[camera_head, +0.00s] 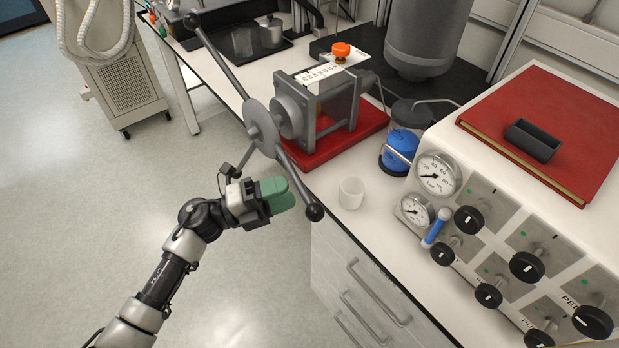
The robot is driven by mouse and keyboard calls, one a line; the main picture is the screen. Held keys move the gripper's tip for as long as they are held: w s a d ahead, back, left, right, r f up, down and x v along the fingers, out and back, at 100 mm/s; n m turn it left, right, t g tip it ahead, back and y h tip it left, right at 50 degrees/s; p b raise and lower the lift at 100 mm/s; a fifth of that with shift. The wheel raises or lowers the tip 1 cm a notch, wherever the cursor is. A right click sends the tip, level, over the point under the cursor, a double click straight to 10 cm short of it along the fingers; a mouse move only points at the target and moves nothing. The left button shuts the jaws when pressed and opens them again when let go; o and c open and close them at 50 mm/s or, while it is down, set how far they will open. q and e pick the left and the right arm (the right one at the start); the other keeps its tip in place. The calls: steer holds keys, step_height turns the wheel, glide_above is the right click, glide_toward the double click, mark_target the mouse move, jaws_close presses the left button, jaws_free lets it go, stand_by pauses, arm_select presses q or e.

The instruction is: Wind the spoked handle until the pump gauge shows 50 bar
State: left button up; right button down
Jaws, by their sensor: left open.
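The spoked handle (262,128) has a grey hub and long spokes, on the near end of the grey pump (326,107). One spoke runs up-left to a dark knob (192,20), another down-right to a dark knob (314,212). A further spoke points down-left toward my wrist, its end unclear. My left gripper (277,195), with green fingers, is open just left of the lower-right knob; I cannot tell whether it touches the spoke. Two round gauges, an upper one (437,173) and a lower one (415,210), are on the white panel; their readings are too small to be sure of.
The pump stands on a red base (365,128) on the white bench. A white cup (351,193) and a bottle with blue contents (398,150) stand near it. A red book (545,125) lies on the white cabinet.

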arm_select(q)
steer(key=p+x, duration=0.1)
steer(key=x, duration=0.5)
steer(key=shift+w, duration=0.1)
steer(key=shift+c, duration=0.3)
jaws_close()
steer(key=shift+f, duration=0.1)
